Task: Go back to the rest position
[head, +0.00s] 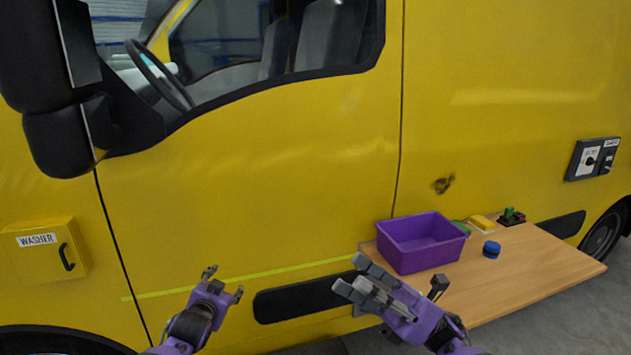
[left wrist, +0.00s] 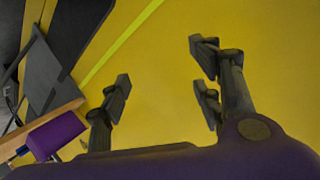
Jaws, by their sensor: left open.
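My left gripper (head: 224,282) is in front of the yellow van's door, low in the head view. Its dark fingers are spread and empty. In the left wrist view, the spread fingers (left wrist: 160,82) have only yellow van panel between them. My right gripper (head: 352,274) is to the right of it, in front of the left end of the wooden shelf (head: 545,268). Its grey fingers point up and left; I see no object in them, but how far they are parted is unclear. Both arms reach in from the bottom edge.
A purple bin (head: 420,262) stands on the shelf close to my right gripper. A yellow washer box (head: 45,250) and black mirror (head: 60,140) project at left.

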